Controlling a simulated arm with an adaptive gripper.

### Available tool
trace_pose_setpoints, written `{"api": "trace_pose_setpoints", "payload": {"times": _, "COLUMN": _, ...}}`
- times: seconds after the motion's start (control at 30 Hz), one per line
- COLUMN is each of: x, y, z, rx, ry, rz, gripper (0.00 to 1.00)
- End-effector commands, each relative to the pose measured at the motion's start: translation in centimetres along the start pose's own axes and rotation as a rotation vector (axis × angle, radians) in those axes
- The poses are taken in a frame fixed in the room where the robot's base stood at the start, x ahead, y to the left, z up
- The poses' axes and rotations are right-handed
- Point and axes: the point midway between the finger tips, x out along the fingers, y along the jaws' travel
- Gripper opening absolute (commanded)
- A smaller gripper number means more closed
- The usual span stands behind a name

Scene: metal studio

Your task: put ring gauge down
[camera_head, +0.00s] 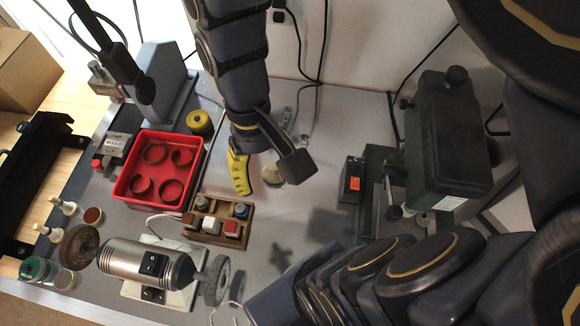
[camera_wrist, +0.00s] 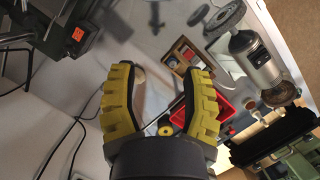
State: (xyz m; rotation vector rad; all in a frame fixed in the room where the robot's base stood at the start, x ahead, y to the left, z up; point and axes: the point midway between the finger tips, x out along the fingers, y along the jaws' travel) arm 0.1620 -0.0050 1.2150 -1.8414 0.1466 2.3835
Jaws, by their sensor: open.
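My gripper (camera_head: 270,178) is open over the grey bench, its two fingers spread apart. In the wrist view the yellow ribbed fingers (camera_wrist: 160,78) stand wide apart with nothing held between them. A small pale round piece (camera_head: 273,175) lies between and just beyond the fingers in the head view; part of it shows beside the left finger in the wrist view (camera_wrist: 140,75). It may be the ring gauge, but its hole is not clear.
A motor with a wheel (camera_head: 140,262) is at front left, a dark green machine (camera_head: 445,140) at right. Bare bench (camera_head: 290,225) lies between.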

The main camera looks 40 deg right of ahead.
Motion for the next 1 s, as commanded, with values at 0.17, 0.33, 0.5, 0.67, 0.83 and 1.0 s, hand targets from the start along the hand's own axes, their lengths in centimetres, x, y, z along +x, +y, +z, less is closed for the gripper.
{"api": "trace_pose_setpoints", "payload": {"times": 0.17, "x": -1.2, "y": 0.5, "z": 4.0, "rx": -0.122, "ry": 0.122, "rz": 0.039, "gripper": 0.47}}
{"api": "trace_pose_setpoints", "payload": {"times": 0.33, "x": -1.0, "y": 0.5, "z": 4.9, "rx": -0.155, "ry": 0.122, "rz": 0.042, "gripper": 0.47}}
{"api": "trace_pose_setpoints", "payload": {"times": 0.5, "x": -0.9, "y": 0.4, "z": 4.8, "rx": -0.154, "ry": 0.116, "rz": 0.041, "gripper": 0.47}}
{"api": "trace_pose_setpoints", "payload": {"times": 0.67, "x": -0.7, "y": 0.4, "z": 4.7, "rx": -0.154, "ry": 0.099, "rz": 0.04, "gripper": 0.47}}
{"api": "trace_pose_setpoints", "payload": {"times": 0.83, "x": -0.5, "y": 0.3, "z": 4.7, "rx": -0.156, "ry": 0.083, "rz": 0.038, "gripper": 0.47}}
{"api": "trace_pose_setpoints", "payload": {"times": 1.0, "x": -1.0, "y": 0.3, "z": 4.8, "rx": -0.154, "ry": 0.121, "rz": 0.037, "gripper": 0.47}}
